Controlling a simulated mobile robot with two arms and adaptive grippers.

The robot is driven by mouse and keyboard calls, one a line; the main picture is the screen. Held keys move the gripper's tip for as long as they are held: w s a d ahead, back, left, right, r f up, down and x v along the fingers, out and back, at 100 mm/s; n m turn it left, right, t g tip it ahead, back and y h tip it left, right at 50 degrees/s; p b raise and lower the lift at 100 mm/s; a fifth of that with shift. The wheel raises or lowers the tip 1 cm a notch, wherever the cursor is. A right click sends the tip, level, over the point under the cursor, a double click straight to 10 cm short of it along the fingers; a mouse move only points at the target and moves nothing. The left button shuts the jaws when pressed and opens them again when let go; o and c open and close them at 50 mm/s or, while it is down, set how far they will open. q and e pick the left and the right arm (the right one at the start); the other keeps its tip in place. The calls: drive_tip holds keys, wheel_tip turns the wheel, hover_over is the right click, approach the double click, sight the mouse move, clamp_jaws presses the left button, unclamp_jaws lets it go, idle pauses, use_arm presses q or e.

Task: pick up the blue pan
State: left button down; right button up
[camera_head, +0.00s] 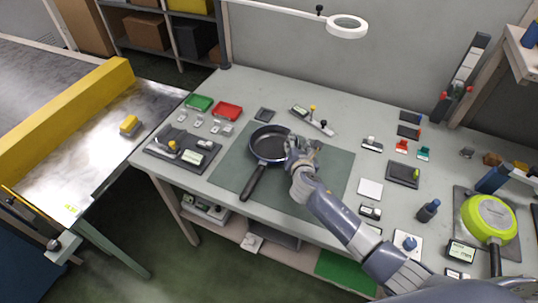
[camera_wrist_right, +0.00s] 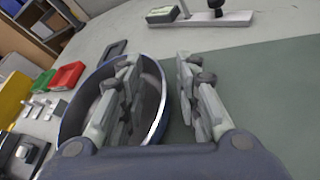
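The blue pan (camera_head: 268,143) lies on the dark green mat (camera_head: 335,170) on the workbench. It has a dark inside, a blue rim and a black handle pointing toward the front left. My right gripper (camera_head: 302,147) is at the pan's right rim. In the right wrist view the pan (camera_wrist_right: 84,98) is partly hidden by one finger. The fingers of my right gripper (camera_wrist_right: 160,95) are apart, one over the pan's inside and one outside its rim over the mat. I cannot tell whether either touches the pan. My left gripper is not in view.
A lime green pan (camera_head: 490,216) lies at the right of the bench. Green (camera_head: 199,102) and red (camera_head: 228,111) trays and a dark fixture board (camera_head: 183,150) are left of the mat. A conveyor with a yellow side wall (camera_head: 75,115) stands further left. Small parts lie right of the mat.

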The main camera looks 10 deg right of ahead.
clamp_jaws()
drive_tip(key=shift+r, duration=0.1)
